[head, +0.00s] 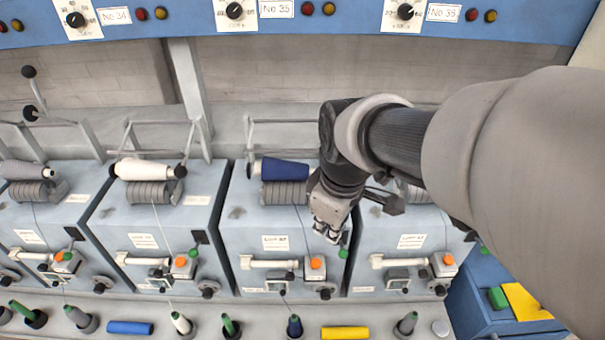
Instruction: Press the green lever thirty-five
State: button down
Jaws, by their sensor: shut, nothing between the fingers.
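A small green lever (343,253) sits on the front of the machine unit with the blue cone, beside an orange button (317,263). A sign reading No 35 (276,9) is on the blue panel above this unit; the sign to its right is hard to read. My gripper (328,235) is shut and empty, pointing down just above and left of the green lever. A small gap seems to separate them, but I cannot tell whether they touch. My arm covers part of the unit to the right.
Similar units with orange buttons and green levers stand on both sides, such as the one on the left (193,252). A blue cone (285,168) sits behind my gripper.

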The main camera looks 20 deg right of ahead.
jog(key=w+d+f+n+g+p, duration=0.2)
jog(key=w+f+n+p, duration=0.1)
jog(key=w+f+n, duration=0.3)
jog(key=w, duration=0.2)
jog(key=shift+w+d+f+n, duration=0.3)
jog(key=shift+w+d+n, duration=0.05)
jog(key=shift+d+n, duration=0.05)
jog(key=b, duration=0.3)
send_over(343, 254)
jog(key=w+a, duration=0.2)
jog(key=a, duration=0.3)
notch_tip(343, 254, down, 10)
jog(key=d+f, duration=0.2)
jog(key=f, duration=0.1)
jog(key=shift+s+d, duration=0.2)
jog(key=shift+s, duration=0.15)
jog(key=shift+b, duration=0.3)
